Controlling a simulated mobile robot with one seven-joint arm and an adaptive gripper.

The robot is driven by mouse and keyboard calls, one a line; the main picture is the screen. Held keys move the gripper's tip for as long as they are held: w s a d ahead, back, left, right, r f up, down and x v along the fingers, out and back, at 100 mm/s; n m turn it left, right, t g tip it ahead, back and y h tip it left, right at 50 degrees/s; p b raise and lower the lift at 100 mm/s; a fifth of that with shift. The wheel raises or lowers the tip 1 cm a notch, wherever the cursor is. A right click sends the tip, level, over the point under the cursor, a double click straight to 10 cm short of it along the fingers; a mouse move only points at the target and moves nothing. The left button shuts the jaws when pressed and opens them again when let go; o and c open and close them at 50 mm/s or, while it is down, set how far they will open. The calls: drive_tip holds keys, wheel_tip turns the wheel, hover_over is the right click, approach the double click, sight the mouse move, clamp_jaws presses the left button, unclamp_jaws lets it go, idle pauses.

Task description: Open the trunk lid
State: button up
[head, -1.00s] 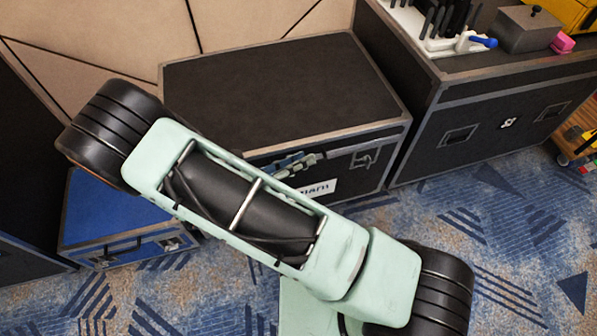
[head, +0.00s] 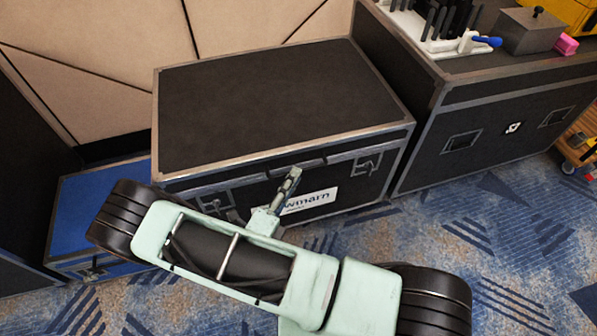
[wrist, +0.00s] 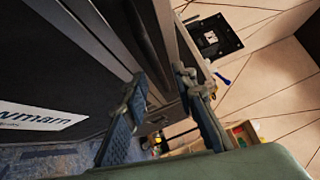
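The trunk is a black case with metal edging. Its flat black lid (head: 265,95) appears down on the body, though a small gap would be hard to tell. The front face bears a white label (head: 310,200) and metal latches, one at the right (head: 367,163). My gripper (head: 293,173) is at the middle of the front face, just below the lid's front edge. In the wrist view my gripper (wrist: 160,83) has its two fingers apart, with the trunk's front (wrist: 60,75) and metal edge strips beyond them. Contact with the lid cannot be told.
A blue case (head: 105,200) stands left of the trunk, partly behind my arm. A taller black case (head: 480,130) with tools and a grey box (head: 530,28) on top stands close on the right. A panelled wall (head: 90,60) is behind. Patterned carpet (head: 500,230) is free in front.

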drive_tip(key=shift+x, duration=1.7)
clamp_jaws()
